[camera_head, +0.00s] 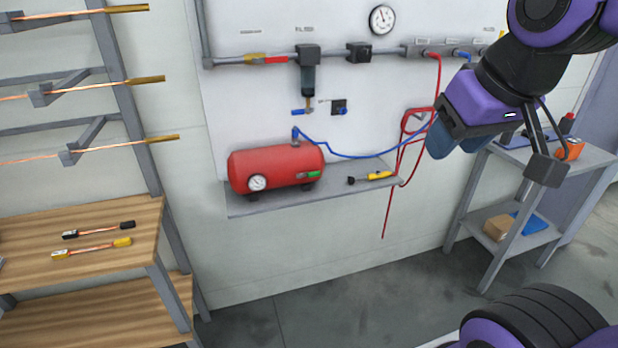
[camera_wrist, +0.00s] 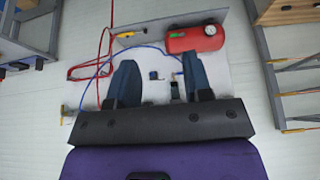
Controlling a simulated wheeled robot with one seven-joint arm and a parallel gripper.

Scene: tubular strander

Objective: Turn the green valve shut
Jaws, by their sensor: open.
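A small green part (camera_head: 313,175), which looks like the valve's handle, is at the lower right end of the red air tank (camera_head: 275,165). It is small, and I cannot tell its exact position. The tank lies on a grey wall shelf (camera_head: 250,206).
A pipe (camera_head: 235,60) with a red-handled valve (camera_head: 276,59) and a filter (camera_head: 308,78) runs above the tank. A blue hose (camera_head: 350,156) and red hose (camera_head: 398,160) hang near the shelf. A yellow tool (camera_head: 375,176) lies on it. A wooden bench (camera_head: 85,275) stands left.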

